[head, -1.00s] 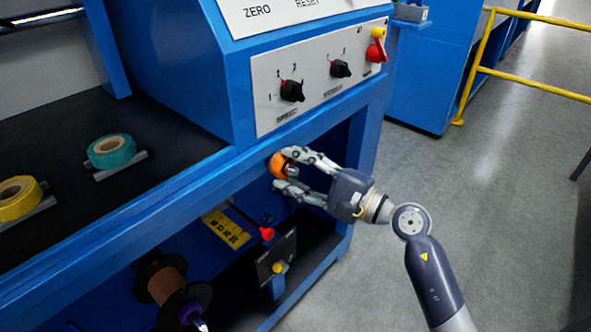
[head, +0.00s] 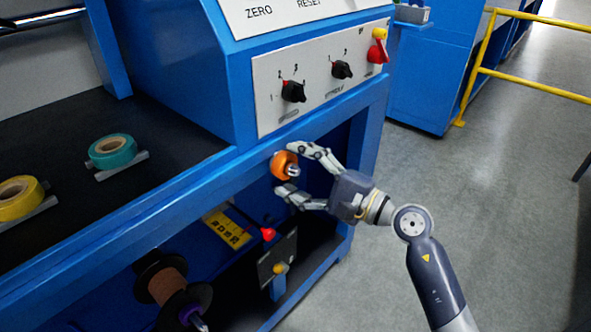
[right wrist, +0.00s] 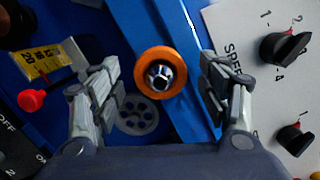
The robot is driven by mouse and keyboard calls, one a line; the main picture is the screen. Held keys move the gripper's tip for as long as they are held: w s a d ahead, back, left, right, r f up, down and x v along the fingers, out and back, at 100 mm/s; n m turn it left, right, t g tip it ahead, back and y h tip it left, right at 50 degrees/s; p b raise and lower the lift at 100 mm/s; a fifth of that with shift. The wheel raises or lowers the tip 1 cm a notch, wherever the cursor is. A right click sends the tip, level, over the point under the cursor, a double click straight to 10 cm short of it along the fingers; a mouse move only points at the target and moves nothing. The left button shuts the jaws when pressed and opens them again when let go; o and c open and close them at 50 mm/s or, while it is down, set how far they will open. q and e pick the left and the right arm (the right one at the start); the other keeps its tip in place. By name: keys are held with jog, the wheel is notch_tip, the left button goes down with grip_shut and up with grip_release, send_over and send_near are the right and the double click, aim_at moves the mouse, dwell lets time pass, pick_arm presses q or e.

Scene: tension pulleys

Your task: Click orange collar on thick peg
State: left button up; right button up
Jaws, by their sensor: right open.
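The orange collar (head: 283,165) sits at the front of the blue machine frame, just under its front rail. In the right wrist view the orange collar (right wrist: 160,74) is a ring around a shiny metal peg end (right wrist: 159,75). My right gripper (head: 300,172) is open, with its fingers apart on either side of the collar; in the right wrist view there is a gap between the collar and each finger. Most of the peg is hidden by the collar, so its thickness cannot be told. My left gripper is in neither view.
A panel with black knobs (head: 293,91) is above the collar. A grey spoked wheel (right wrist: 137,114) is below it. A red-knobbed lever (head: 268,234) and a brown spool (head: 165,285) are lower left. Teal (head: 112,151) and yellow (head: 18,198) rolls lie on the black top. Open floor is at right.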

jog(key=v, duration=1.1)
jog(key=shift+s+d, duration=0.15)
jog(key=shift+d, duration=0.2)
